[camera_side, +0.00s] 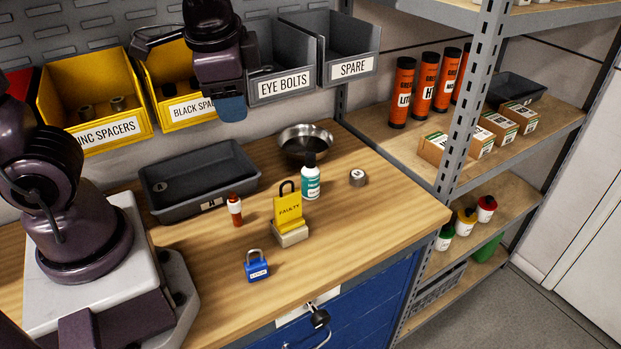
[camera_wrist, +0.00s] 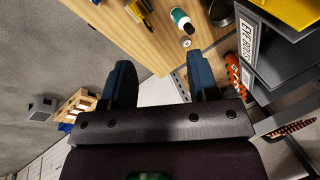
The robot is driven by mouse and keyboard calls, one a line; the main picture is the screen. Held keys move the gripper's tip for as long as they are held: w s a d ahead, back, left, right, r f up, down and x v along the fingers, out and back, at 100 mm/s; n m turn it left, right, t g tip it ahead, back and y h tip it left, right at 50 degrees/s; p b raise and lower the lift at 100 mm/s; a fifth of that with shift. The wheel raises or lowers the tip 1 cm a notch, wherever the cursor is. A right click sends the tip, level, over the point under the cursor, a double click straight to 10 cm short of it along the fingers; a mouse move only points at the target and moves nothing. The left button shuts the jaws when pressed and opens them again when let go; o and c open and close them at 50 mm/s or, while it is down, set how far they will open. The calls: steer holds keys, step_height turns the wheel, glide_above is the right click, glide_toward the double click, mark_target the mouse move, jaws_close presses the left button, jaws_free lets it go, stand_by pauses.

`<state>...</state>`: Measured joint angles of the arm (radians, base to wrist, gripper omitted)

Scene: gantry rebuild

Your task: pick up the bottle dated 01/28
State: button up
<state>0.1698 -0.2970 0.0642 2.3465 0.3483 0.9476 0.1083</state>
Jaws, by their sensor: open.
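A white and teal bottle (camera_side: 311,184) with a dark cap stands on the wooden bench in front of a metal bowl; it also shows near the top of the wrist view (camera_wrist: 181,19). A small red-brown bottle (camera_side: 235,210) with a white band stands left of it. No date is readable on either. My gripper (camera_side: 231,108) hangs above the back of the bench, in front of the wall bins and well apart from both bottles. In the wrist view my gripper (camera_wrist: 160,58) is open, with nothing between its blue fingers.
A black tray (camera_side: 200,183), the bowl (camera_side: 304,142), a yellow "FAULTY" lock on a block (camera_side: 289,215), a blue padlock (camera_side: 256,267) and a small grey roll (camera_side: 357,178) are on the bench. Shelves at right hold orange tubes (camera_side: 402,92), boxes and several capped bottles (camera_side: 466,221).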

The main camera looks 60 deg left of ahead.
steer(key=w+f+m+g+y, duration=0.1)
steer(key=w+f+m+y, duration=0.5)
steer(key=w+f+m, duration=0.35)
steer(key=m+t+y, duration=0.3)
steer(key=m+y, duration=0.1)
steer(key=m, duration=0.4)
glide_toward(311, 159)
steer(key=x, duration=0.6)
steer(key=shift+w+a+f, duration=0.2)
steer(key=shift+a+f, duration=0.05)
steer(key=shift+f, duration=0.05)
steer(key=shift+x, duration=3.2)
steer(key=shift+r, duration=0.15)
jaws_close()
